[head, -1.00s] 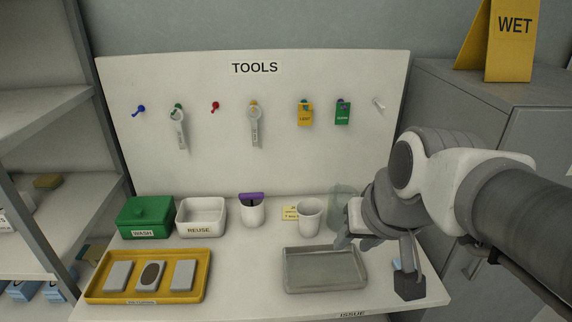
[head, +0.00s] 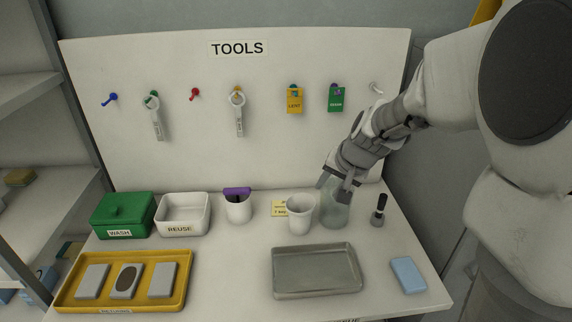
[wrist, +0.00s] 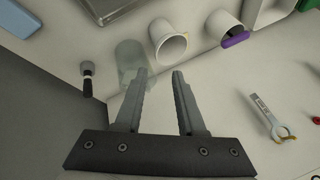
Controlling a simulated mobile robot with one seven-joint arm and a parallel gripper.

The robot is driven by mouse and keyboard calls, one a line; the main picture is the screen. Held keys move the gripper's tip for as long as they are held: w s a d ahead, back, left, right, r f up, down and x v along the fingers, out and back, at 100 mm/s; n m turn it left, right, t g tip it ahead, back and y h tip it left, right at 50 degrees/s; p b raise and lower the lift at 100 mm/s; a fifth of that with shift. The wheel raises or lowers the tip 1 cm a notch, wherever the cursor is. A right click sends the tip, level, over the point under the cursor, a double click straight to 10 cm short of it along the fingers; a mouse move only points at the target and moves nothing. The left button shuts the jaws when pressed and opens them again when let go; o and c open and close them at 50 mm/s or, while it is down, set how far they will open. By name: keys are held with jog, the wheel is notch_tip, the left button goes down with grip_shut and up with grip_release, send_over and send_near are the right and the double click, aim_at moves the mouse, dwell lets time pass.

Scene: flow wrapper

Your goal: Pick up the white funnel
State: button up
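A white tapered, open-topped vessel, the thing that best fits the white funnel (head: 300,216), stands on the bench right of the middle. In the wrist view the funnel (wrist: 167,45) shows its rim at top centre; whether it has a spout cannot be seen. My gripper (head: 334,191) points down beside it, to its right, over a clear greenish jar (head: 336,214). In the wrist view my gripper (wrist: 160,74) is open with nothing between its fingers. The jar (wrist: 131,57) lies by the left finger, and the funnel is beyond the fingertips.
A grey tray (head: 318,274) lies in front. A white cup (head: 238,210) with a purple-topped item stands left of the funnel. A black-handled tool (head: 379,212) and a blue block (head: 408,275) are right. The tool board (head: 225,140) rises close behind.

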jog(key=b, duration=0.1)
send_near(313, 205)
notch_tip(313, 205, down, 3)
jog(key=a, duration=0.1)
jog(key=shift+w+a+f, duration=0.1)
jog(key=shift+w+f, duration=1.85)
jog(key=shift+f, duration=0.2)
grip_shut()
